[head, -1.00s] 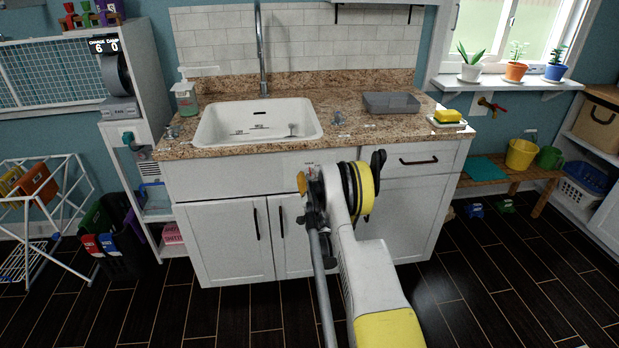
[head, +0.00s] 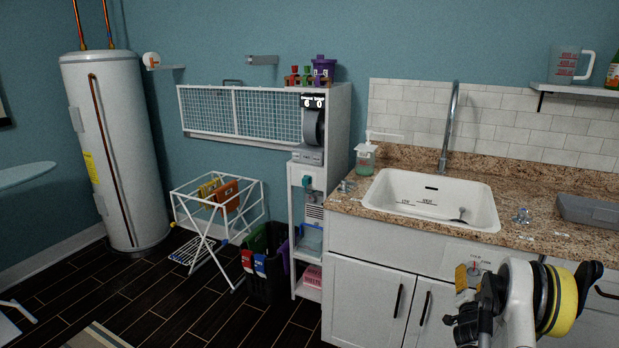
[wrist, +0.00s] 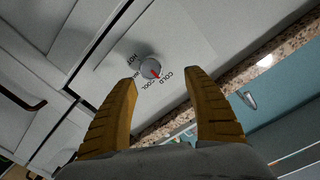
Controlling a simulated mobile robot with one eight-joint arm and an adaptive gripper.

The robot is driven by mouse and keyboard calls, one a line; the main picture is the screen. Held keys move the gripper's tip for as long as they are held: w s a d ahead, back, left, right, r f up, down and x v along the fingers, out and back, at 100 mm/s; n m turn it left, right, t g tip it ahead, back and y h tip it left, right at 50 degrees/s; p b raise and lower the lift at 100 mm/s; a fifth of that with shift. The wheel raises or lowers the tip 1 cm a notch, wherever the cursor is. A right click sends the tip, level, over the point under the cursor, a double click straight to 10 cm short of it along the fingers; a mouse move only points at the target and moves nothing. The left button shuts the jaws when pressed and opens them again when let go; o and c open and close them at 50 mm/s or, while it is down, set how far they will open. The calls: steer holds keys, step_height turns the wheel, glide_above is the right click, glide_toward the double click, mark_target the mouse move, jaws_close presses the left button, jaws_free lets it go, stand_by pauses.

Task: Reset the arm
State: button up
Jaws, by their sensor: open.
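My gripper (head: 467,277) is at the lower right of the head view, in front of the white sink cabinet (head: 368,290). In the wrist view its two yellow-brown fingers (wrist: 163,100) are spread apart with nothing between them. Beyond the fingertips is a round grey knob (wrist: 150,68) with a red pointer on the cabinet front. The lettering around it reads HOT and COLD, with COOL partly legible. The fingers look apart from the knob. My arm is folded up, with its white and yellow links in front of the cabinet.
The white sink (head: 480,208) sits in a granite counter (head: 345,203) above my gripper. A drying rack (head: 262,190) and a dark bin (head: 268,285) stand left of the cabinet. A water heater (head: 115,150) stands far left. Dark floor (head: 180,320) is open in the left foreground.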

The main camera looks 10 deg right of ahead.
steer(key=s+a+r+n+g+y, duration=0.1)
steer(key=a+r+n, duration=0.1)
steer(key=a+r, duration=0.65)
steer(key=a+r+n+g+y, duration=0.1)
steer(key=a+r+g+y, duration=0.1)
steer(key=a+r, duration=0.65)
steer(key=s+a+r+n+g+y, duration=0.15)
steer(key=s+a+r+n, duration=0.25)
steer(key=s+a+r, duration=0.6)
steer(key=s+a+f+n+g+y, duration=0.1)
steer(key=s+a+f+n, duration=0.1)
steer(key=s+a, duration=0.3)
steer(key=s+a+f+n+g+y, duration=0.1)
steer(key=s+a, duration=0.4)
steer(key=s, duration=0.6)
steer(key=s+a+f+n+g+y, duration=0.1)
steer(key=s+a+f+n+y, duration=0.2)
steer(key=s+a, duration=0.2)
steer(key=s, duration=0.3)
steer(key=shift+s+a+f, duration=0.2)
steer(key=shift+s+a, duration=0.1)
